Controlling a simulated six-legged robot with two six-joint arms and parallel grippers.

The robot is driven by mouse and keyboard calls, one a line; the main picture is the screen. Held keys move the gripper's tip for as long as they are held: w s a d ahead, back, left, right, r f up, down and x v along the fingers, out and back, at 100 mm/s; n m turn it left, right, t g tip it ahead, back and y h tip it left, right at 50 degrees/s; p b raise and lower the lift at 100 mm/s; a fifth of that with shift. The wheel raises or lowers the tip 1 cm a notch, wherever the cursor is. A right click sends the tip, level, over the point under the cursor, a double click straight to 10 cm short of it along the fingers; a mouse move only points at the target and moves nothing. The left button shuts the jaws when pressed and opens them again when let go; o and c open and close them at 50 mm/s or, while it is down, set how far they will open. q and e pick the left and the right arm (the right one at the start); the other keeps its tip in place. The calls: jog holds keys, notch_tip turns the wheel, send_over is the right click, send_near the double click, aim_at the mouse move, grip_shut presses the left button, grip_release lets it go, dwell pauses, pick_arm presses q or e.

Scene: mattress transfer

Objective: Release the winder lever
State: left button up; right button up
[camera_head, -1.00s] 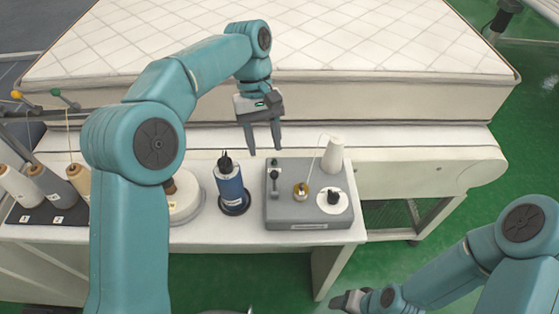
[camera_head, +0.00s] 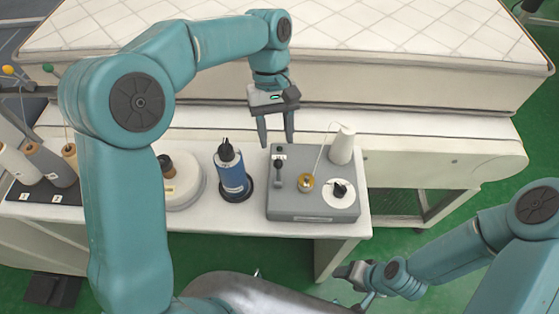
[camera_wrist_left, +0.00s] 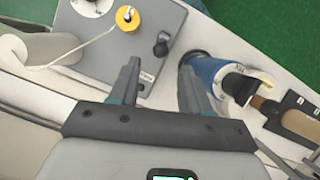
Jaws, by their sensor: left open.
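The winder (camera_head: 313,210) is a grey box on the white table. Its lever (camera_head: 278,170) has a dark knob and stands on the left part of the box top; in the left wrist view the lever knob (camera_wrist_left: 161,47) lies just beyond my fingers. My left gripper (camera_head: 277,144) is open and empty, pointing down above the box's back left edge; its fingers (camera_wrist_left: 160,75) are apart with nothing between them. A brass bobbin (camera_head: 305,183) sits beside the lever, with thread running to it. My right gripper (camera_head: 347,272) is low at the right, small and dark.
A white thread cone (camera_head: 341,147) and a black knob (camera_head: 340,188) stand on the box's right side. The mattress (camera_head: 420,50) lies behind. Several thread cones (camera_head: 17,162) stand at far left.

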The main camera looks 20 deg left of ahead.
aim_at(278, 160)
pick_arm(q)
jog(key=x, duration=0.8)
jog(key=shift+s, duration=0.15)
grip_shut()
